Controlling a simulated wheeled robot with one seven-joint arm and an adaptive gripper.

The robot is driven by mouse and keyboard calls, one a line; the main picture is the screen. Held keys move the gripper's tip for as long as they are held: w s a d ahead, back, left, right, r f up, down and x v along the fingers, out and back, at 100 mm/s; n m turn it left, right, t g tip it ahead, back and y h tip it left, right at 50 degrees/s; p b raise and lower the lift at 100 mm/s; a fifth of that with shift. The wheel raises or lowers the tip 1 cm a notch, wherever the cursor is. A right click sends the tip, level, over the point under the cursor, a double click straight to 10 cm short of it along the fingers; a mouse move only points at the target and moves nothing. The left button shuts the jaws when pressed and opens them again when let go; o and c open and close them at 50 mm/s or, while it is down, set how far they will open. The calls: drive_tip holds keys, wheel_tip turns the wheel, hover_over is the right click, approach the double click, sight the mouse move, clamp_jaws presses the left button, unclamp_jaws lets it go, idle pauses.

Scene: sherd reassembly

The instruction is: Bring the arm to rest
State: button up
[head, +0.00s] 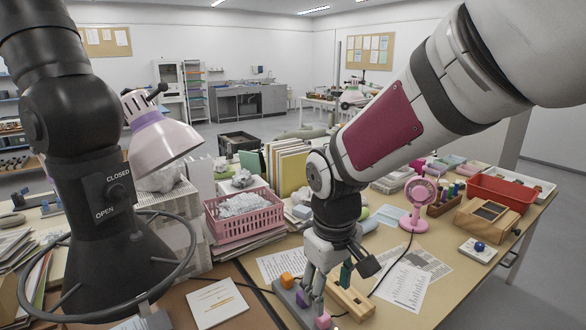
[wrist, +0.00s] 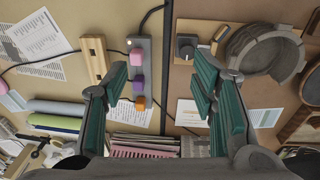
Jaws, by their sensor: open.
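My arm reaches in from the upper right in the head view, and my gripper (head: 328,278) points down over the worktable (head: 430,290). In the wrist view my gripper (wrist: 160,78) has its two teal-padded fingers wide apart, with nothing held between them. A grey power strip (wrist: 140,62) with pink, purple and orange plugs lies below and partly between the fingers. A grey, curved pottery vessel (wrist: 265,52) with an open middle lies to the right of the right finger. I cannot make out the vessel in the head view.
A slotted wooden block (head: 350,301) lies close by the gripper. A pink basket (head: 244,215), a pink fan (head: 417,205) and a red tray (head: 497,192) stand on the table. A black hood (head: 105,250) with a ring fills the left foreground. Loose papers (head: 402,287) lie flat to the right.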

drive_tip(key=s+d+r+m+t, duration=0.1)
drive_tip(key=s+d+r+m, duration=0.2)
drive_tip(key=s, duration=0.6)
drive_tip(key=s+d+r+m+t+p, duration=0.1)
drive_tip(key=s+d+r+m+t, duration=0.1)
drive_tip(key=s+d+r+m, duration=0.2)
drive_tip(key=s+d+r, duration=0.3)
drive_tip(key=s+d, duration=0.2)
drive_tip(key=s, duration=0.1)
drive_tip(key=shift+s+d+r, duration=0.2)
drive_tip(key=shift+d+r, duration=0.1)
drive_tip(key=shift+d, duration=0.1)
